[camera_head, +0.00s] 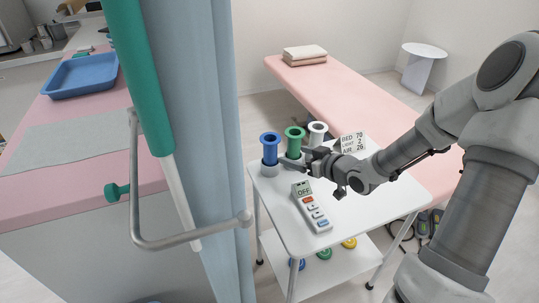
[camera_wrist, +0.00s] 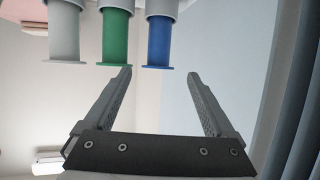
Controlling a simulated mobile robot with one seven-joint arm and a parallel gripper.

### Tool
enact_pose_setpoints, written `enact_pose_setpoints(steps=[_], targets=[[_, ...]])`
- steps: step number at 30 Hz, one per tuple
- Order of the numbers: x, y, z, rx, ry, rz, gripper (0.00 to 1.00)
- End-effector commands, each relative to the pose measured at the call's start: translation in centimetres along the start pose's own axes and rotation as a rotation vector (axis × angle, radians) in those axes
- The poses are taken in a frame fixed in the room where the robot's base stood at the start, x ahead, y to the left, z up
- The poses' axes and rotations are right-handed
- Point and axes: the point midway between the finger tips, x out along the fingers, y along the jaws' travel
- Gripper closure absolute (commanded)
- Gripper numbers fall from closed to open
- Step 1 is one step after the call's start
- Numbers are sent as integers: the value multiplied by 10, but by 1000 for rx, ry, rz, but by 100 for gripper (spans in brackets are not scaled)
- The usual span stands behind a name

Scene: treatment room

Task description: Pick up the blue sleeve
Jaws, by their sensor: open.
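The blue sleeve (camera_head: 270,147) is a flanged, spool-like tube standing upright in a round grey holder (camera_head: 270,169) at the trolley's back left corner. My gripper (camera_head: 291,161) is open and empty, low beside the blue sleeve on its right and in front of the green one. In the wrist view, which looks upside down, the blue sleeve (camera_wrist: 159,42) lies ahead, lined up with the gap between my fingertips (camera_wrist: 159,74). I cannot tell whether either finger touches it.
A green sleeve (camera_head: 294,139) and a white sleeve (camera_head: 317,133) stand in line to the right. A remote (camera_head: 312,207) and a sign (camera_head: 353,143) are on the white trolley (camera_head: 360,206). A curtain (camera_head: 212,130) hangs left; a pink bed (camera_head: 350,97) is behind.

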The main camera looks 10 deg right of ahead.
Motion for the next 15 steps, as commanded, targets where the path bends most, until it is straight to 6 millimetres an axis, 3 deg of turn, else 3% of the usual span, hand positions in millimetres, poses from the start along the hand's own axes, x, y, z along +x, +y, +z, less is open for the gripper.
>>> enact_pose_setpoints(steps=[1,9,15], targets=[[15,-1,4,-2,0,-5,10],[72,-1,4,-3,-1,-3,10],[92,0,2,-4,-3,-1,10]])
